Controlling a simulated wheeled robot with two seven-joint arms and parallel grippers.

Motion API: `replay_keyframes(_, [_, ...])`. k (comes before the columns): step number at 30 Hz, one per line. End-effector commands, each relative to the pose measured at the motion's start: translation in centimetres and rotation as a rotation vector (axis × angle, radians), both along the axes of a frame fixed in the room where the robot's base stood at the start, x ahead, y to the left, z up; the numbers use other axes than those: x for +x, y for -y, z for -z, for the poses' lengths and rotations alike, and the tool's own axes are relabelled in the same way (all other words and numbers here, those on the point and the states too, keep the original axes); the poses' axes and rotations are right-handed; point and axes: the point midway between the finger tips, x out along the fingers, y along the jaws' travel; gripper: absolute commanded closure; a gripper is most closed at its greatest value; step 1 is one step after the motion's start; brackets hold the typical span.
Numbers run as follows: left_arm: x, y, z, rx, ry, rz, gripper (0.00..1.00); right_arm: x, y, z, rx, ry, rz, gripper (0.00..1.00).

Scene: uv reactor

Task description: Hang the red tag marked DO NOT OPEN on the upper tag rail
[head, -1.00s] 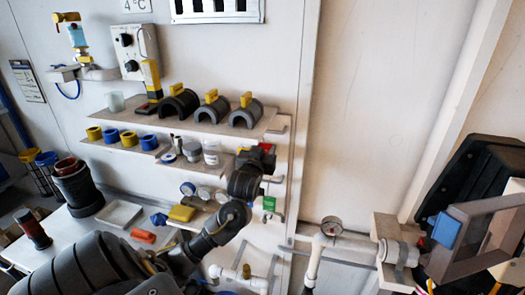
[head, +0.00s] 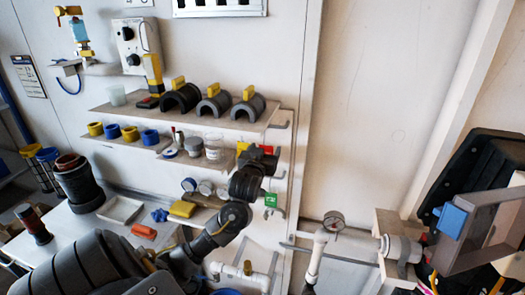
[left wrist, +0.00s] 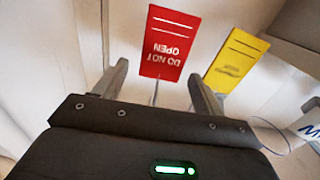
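The red tag marked DO NOT OPEN (left wrist: 170,45) hangs upside down in the left wrist view, just beyond and between my fingertips. Its red edge shows in the head view (head: 267,149) behind my left gripper (head: 256,162). In the left wrist view my left gripper (left wrist: 157,70) has its fingers wide apart, one on each side of the tag's near end. I see no finger closed on the tag. A yellow tag (left wrist: 236,60) hangs just right of it. I cannot clearly pick out the upper tag rail; my gripper covers part of that area. My right gripper is not in view.
A shelf with black clamps (head: 180,97) lies above left of my gripper, with a lower shelf of jars (head: 214,148) beside it. A pipe with a gauge (head: 333,222) stands to the right. The wall panel between is bare.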

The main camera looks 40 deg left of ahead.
Motion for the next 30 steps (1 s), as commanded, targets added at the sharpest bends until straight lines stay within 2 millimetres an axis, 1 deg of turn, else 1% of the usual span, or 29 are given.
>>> replay_keyframes(7, [0.0, 0.1, 0.1, -0.001, 0.0, 0.0, 0.3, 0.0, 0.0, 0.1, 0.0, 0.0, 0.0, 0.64])
replay_keyframes(10, [-0.8, 0.6, 0.2, -0.004, 0.002, 0.001, 0.3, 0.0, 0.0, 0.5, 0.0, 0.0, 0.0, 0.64])
replay_keyframes(14, [-2.7, 1.6, 0.4, -0.006, 0.004, 0.002, 0.3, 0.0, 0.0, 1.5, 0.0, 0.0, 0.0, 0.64])
replay_keyframes(17, [-4.6, 2.7, 0.2, -0.008, 0.006, 0.003, 0.3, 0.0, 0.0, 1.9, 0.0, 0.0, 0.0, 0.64])
replay_keyframes(22, [-7.4, 4.1, 0.0, -0.007, 0.004, 0.002, 0.3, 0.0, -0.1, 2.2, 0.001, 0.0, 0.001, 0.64])
replay_keyframes(27, [-9.1, 5.0, -0.1, -0.004, 0.002, 0.001, 0.3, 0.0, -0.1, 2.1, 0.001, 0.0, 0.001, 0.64])
replay_keyframes(30, [-9.5, 5.1, -0.2, -0.001, 0.002, 0.0, 0.3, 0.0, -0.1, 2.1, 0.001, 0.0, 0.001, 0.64])
